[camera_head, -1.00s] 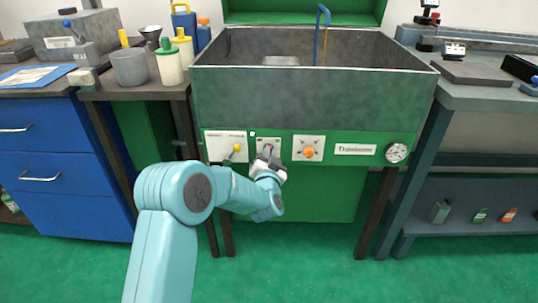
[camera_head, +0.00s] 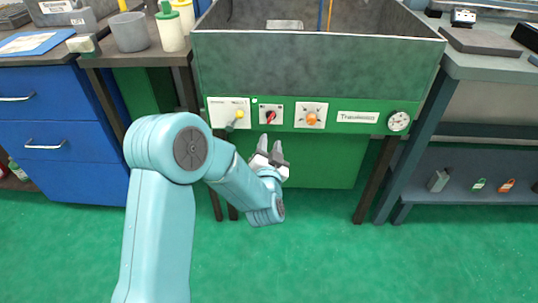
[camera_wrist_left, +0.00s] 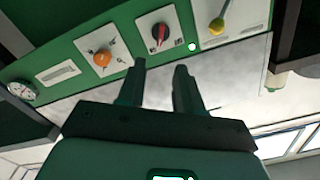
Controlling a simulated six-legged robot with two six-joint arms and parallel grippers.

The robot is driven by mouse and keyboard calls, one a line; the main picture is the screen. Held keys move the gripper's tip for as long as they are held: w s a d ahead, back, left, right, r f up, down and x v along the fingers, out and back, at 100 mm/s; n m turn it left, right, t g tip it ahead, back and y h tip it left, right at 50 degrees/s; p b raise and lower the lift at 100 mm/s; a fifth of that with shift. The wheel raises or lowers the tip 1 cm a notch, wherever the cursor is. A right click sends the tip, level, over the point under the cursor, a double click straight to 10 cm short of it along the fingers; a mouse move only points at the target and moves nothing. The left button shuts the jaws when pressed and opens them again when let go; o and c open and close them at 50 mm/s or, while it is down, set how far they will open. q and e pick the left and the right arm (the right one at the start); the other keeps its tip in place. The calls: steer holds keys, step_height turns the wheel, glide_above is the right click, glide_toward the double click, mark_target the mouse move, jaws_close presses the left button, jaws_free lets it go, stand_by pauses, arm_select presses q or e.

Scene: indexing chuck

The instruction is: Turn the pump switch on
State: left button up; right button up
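The switch that looks like the pump switch is a red and black rotary knob (camera_head: 270,115) on a white plate on the green front panel below the sink. Its red handle sits at a slant in the head view. It shows unobstructed in the left wrist view (camera_wrist_left: 160,32). A small pale round spot (camera_wrist_left: 192,46) lies beside the plate. My left gripper (camera_head: 270,143) is open and empty just below the knob, apart from it. Its two fingers (camera_wrist_left: 160,68) point toward the panel in the left wrist view. My right gripper is in neither view.
A yellow-tipped lever (camera_head: 239,114) is left of the knob, an orange knob (camera_head: 312,119) right of it. Farther right are a label and a round gauge (camera_head: 399,121). The grey sink (camera_head: 320,75) overhangs above. Room below the panel is clear.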

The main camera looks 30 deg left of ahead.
arm_select(q)
steer(key=v, duration=0.5)
steer(key=shift+s, duration=0.15)
steer(key=s+d+f+m+g+h, duration=0.1)
steer(key=s+d+f+g+h, duration=0.15)
steer(key=f, duration=0.45)
steer(key=s+d+f+g+h, duration=0.1)
steer(key=s+d+f+h, duration=0.2)
steer(key=f, duration=0.4)
steer(key=s+d+f+m+g+h, duration=0.15)
steer(key=d+f, duration=0.25)
steer(key=f, duration=0.4)
steer(key=s+d+f+n+g+h, duration=0.25)
steer(key=s+d+g, duration=0.25)
steer(key=s, duration=0.3)
steer(key=s+d+f+n+g+h, duration=0.1)
steer(key=s+d+f+g+h, duration=0.35)
steer(key=s, duration=0.35)
step_height(320, 180, up, 27)
steer(key=n+p, duration=0.1)
steer(key=p, duration=2.6)
steer(key=shift+d+f+y, duration=0.15)
steer(key=shift+d+y, duration=0.2)
steer(key=shift+y, duration=0.05)
